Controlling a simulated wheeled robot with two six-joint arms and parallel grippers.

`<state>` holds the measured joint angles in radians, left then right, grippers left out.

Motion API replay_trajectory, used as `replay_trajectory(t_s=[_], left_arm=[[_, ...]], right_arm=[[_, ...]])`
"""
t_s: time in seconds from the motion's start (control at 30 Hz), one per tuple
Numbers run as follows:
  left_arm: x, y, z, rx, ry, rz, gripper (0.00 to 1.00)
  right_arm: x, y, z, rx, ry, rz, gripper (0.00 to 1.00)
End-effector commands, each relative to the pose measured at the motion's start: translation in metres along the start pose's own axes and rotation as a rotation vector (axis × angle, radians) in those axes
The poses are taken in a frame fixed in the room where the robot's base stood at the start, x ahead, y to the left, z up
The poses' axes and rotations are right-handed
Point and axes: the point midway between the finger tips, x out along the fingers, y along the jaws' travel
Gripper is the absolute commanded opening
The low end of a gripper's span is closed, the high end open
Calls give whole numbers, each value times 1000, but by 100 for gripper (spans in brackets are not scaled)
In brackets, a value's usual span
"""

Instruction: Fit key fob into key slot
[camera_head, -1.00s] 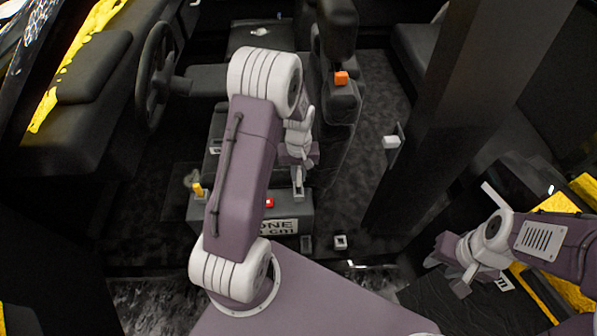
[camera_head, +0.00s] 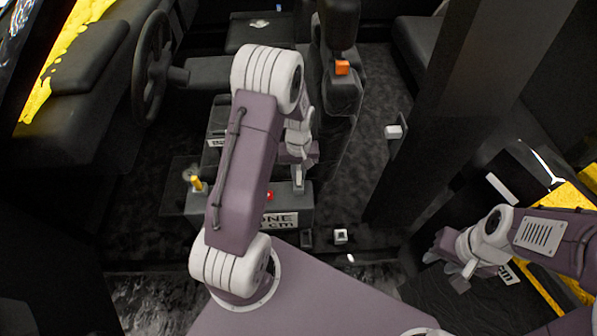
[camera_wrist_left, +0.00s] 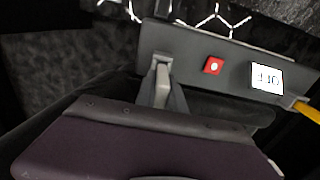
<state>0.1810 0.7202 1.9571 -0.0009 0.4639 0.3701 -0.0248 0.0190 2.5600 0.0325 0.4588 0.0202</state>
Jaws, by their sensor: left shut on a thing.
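My left gripper (camera_head: 298,184) is shut on a pale grey piece, which looks like the key fob (camera_wrist_left: 161,78). In the left wrist view the fob shows between the fingertips (camera_wrist_left: 163,92), at the face of the dark console (camera_wrist_left: 188,50). The fob's far end meets or nearly meets the panel; I cannot tell whether it is inside the slot. The key slot itself is hidden behind the fob and fingers. In the head view the console (camera_head: 296,197) lies below the gripper. My right gripper (camera_head: 449,264) hangs at the right, away from the console; its jaw opening is unclear.
The console carries a red button (camera_wrist_left: 212,65), a small white label or display (camera_wrist_left: 266,77) and a yellow lever (camera_head: 197,184). A seat with an orange buckle (camera_head: 342,68) stands behind. A steering wheel (camera_head: 153,68) is at left, and a dark pillar (camera_head: 455,100) at right.

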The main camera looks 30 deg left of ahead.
Motion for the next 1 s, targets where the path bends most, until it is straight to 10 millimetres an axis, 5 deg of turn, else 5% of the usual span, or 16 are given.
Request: replay_trajectory(t_s=[1.0], left_arm=[[0,0,0,0,1,0,0]], right_arm=[[-6,0,-1,0,0,0,36]])
